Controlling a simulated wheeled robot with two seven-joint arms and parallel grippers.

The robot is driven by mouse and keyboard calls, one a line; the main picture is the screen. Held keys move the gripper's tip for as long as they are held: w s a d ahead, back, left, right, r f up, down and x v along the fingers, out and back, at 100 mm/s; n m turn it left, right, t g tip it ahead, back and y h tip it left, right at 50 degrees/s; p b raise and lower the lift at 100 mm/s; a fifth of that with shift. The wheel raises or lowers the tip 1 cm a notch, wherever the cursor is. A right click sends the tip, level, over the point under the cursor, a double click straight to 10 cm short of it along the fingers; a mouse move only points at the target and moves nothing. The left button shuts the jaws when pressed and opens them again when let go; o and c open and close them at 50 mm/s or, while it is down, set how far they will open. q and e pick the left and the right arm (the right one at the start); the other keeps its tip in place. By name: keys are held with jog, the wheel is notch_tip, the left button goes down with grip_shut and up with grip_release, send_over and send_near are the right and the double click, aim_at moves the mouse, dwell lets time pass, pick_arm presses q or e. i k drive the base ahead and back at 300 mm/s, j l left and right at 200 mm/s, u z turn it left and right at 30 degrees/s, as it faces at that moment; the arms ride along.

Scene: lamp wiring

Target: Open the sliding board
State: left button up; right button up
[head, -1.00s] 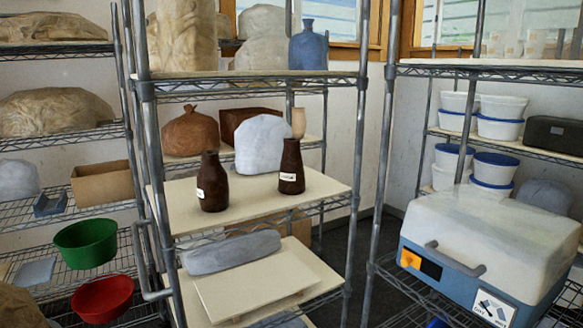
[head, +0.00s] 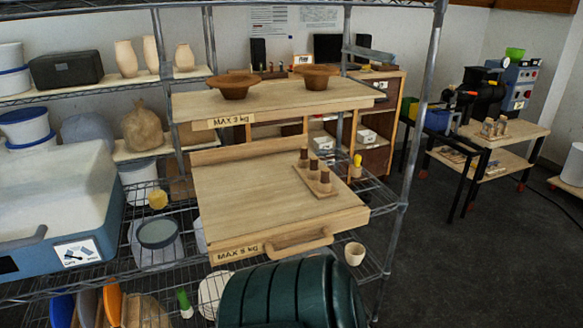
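I see no handle on this upper board. How far either board is slid out is hard to tell. Neither of my grippers is in view.
A dark green ribbed container (head: 290,295) stands in front, just below the handle. A blue and white case (head: 55,210) fills the left rack. A rack post (head: 408,140) rises to the right of the boards. The dark floor (head: 470,265) at the right is mostly clear.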

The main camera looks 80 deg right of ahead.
aim_at(253, 202)
jog(key=z, duration=2.65)
